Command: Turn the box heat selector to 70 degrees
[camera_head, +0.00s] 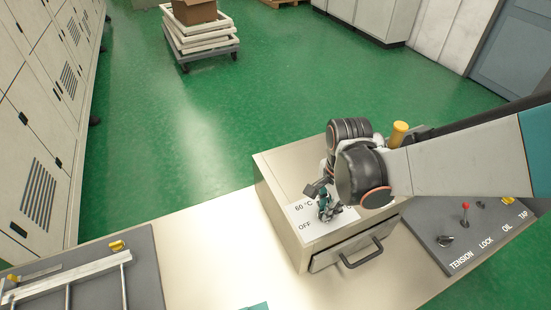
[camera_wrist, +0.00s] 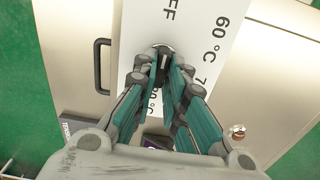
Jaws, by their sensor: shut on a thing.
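The box heat selector (camera_wrist: 162,53) is a dark round knob on a white label plate (camera_wrist: 200,22) on top of the beige metal box (camera_head: 276,188). The wrist view shows the printed marks OFF and 60 °C, a partly cut 7, and another mark partly covered by the fingers. A light line shows on the knob, but I cannot tell which mark it points to. My gripper (camera_wrist: 169,78) is shut on the knob, its teal-padded fingers on either side. In the head view my gripper (camera_head: 326,207) hides most of the knob and part of the label.
The box has a drawer with a dark handle (camera_head: 363,252). A dark control panel (camera_head: 430,232) with a knob and a red lever is at right. A metal frame (camera_head: 70,280) lies on a grey mat at left. Green floor lies open behind.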

